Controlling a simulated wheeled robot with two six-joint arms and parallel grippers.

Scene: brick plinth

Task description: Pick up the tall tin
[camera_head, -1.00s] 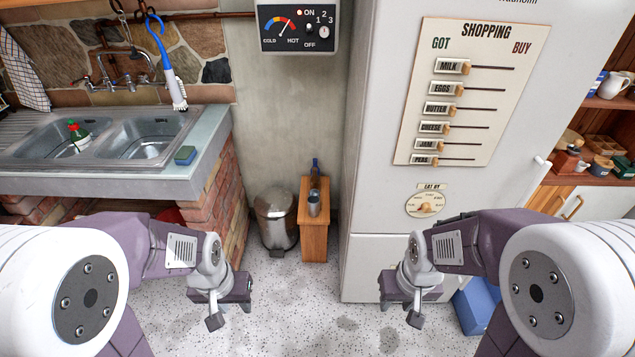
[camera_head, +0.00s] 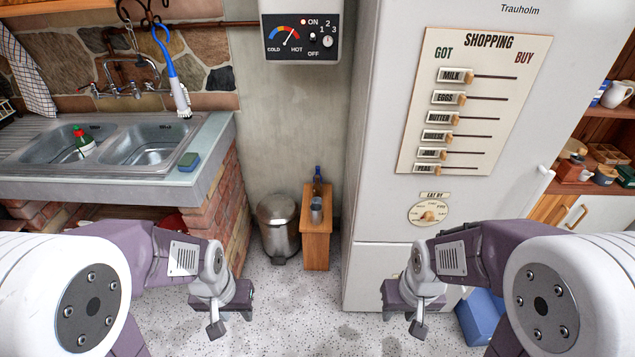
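A small grey metal tin (camera_head: 316,213) stands upright on top of a narrow wooden stand (camera_head: 316,250) against the back wall, in front of a dark bottle (camera_head: 317,182). My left gripper (camera_head: 216,329) hangs at the lower left, well short of the stand. My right gripper (camera_head: 417,329) hangs at the lower right, in front of the fridge. Both point down, far from the tin, with nothing seen in them. Their fingertips are too small and foreshortened to show whether they are open.
A pedal bin (camera_head: 277,226) stands left of the wooden stand. A sink counter (camera_head: 95,185) on brick fills the left. The white fridge (camera_head: 385,150) stands close on the stand's right. A blue box (camera_head: 480,316) lies at the lower right. The speckled floor (camera_head: 290,310) between the grippers is clear.

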